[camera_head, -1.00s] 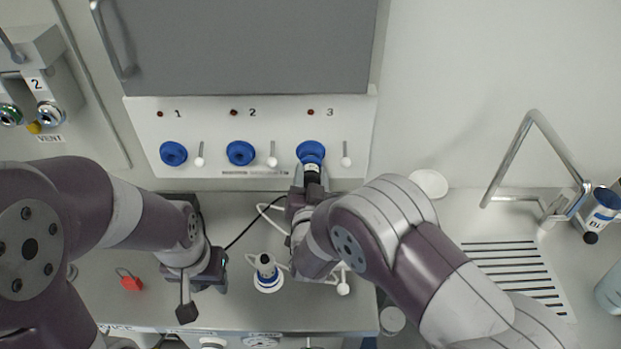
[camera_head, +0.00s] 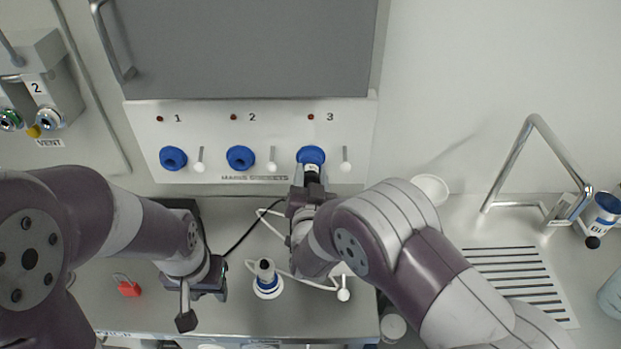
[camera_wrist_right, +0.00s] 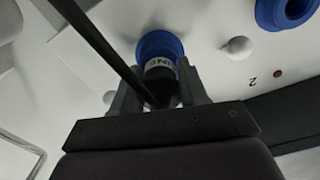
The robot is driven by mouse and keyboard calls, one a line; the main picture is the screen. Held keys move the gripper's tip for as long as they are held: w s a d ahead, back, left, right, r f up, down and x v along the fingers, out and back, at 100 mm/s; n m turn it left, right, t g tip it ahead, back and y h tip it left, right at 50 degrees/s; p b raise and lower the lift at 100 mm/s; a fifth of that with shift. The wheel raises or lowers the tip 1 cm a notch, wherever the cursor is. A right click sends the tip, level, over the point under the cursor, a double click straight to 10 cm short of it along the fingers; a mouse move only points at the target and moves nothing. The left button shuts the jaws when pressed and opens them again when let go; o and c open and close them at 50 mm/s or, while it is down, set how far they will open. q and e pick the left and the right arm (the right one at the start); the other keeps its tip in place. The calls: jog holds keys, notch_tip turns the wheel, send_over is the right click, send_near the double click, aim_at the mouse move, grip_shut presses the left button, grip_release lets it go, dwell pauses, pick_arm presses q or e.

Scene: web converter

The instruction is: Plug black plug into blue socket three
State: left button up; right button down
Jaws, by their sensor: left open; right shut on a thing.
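The blue socket three (camera_head: 311,154) is the rightmost of the blue sockets on the white panel, below the label 3. My right gripper (camera_head: 311,186) is just below it, shut on the black plug (camera_head: 312,168). In the right wrist view the black plug (camera_wrist_right: 160,72) sits between the fingers (camera_wrist_right: 158,92), its front end against or inside the blue socket (camera_wrist_right: 158,46). I cannot tell how deep it goes. A black cable (camera_wrist_right: 105,45) crosses in front of it. My left gripper (camera_head: 186,305) is open and empty above the bench at the left.
Blue sockets one (camera_head: 173,158) and two (camera_head: 241,157) look empty, with white levers beside them. A red padlock (camera_head: 129,289) lies left. A drain grille (camera_head: 508,280) and metal tap are right.

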jog(key=shift+w+r, duration=0.1)
jog(key=c, duration=0.5)
grip_release()
jog(key=s+b, duration=0.2)
jog(key=s, duration=1)
jog(key=shift+s+b, duration=0.3)
